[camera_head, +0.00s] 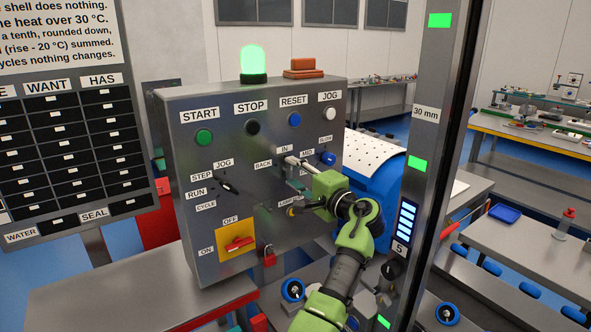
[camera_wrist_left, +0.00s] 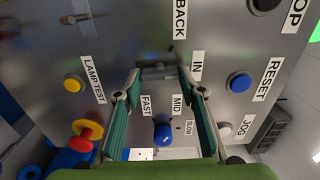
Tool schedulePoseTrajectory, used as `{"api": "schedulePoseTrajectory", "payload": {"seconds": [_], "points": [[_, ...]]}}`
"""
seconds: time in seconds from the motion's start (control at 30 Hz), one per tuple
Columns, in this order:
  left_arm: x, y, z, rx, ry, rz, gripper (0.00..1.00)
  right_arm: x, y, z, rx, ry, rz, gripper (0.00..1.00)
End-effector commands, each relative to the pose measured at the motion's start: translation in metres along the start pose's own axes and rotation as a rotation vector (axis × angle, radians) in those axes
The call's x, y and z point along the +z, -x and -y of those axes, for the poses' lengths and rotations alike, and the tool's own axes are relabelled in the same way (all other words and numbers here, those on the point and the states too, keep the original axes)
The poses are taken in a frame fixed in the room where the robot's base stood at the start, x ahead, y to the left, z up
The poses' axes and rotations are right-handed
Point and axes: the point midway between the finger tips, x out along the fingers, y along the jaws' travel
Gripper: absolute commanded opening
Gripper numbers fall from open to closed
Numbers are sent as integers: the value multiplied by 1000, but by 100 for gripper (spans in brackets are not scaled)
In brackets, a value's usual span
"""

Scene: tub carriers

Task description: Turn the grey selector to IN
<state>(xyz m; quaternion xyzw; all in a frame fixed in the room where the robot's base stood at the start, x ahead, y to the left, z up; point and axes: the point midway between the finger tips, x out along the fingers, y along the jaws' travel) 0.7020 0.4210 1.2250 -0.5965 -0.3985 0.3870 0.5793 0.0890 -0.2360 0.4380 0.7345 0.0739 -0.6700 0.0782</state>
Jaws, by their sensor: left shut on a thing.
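The grey selector (camera_wrist_left: 157,70) sits on the grey control panel (camera_head: 232,116), near the BACK and IN labels (camera_wrist_left: 197,66). In the wrist view it lies between the fingertips of my left gripper (camera_wrist_left: 158,82), which is shut on it. In the head view my left gripper (camera_head: 291,172) reaches the panel just below the IN label (camera_head: 284,149) and hides most of the selector. I cannot tell exactly which mark the selector points at. My right gripper is not in view.
A blue knob (camera_head: 327,158) with MID, SLOW and FAST labels sits close beside the gripper. A black selector (camera_head: 228,185), push buttons and a red-yellow switch (camera_head: 236,244) share the panel. A metal post (camera_head: 424,150) stands to the right. A green lamp (camera_head: 254,61) is lit on top.

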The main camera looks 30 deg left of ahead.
Motion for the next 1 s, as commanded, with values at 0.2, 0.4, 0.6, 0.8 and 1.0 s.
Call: {"api": "schedulePoseTrajectory", "payload": {"seconds": [0.2, 0.4, 0.6, 0.8, 1.0], "points": [[1, -1, 1, -3, -41, 2, 15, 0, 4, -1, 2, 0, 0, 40], [1, -1, 1, -3, -47, 2, 15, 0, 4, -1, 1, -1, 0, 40], [1, -1, 1, -4, -47, 2, 15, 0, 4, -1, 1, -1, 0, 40], [0, -1, 1, -3, -46, 1, 54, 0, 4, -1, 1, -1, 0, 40], [0, 0, 0, -2, -45, 1, 54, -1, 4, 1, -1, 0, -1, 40]]}}
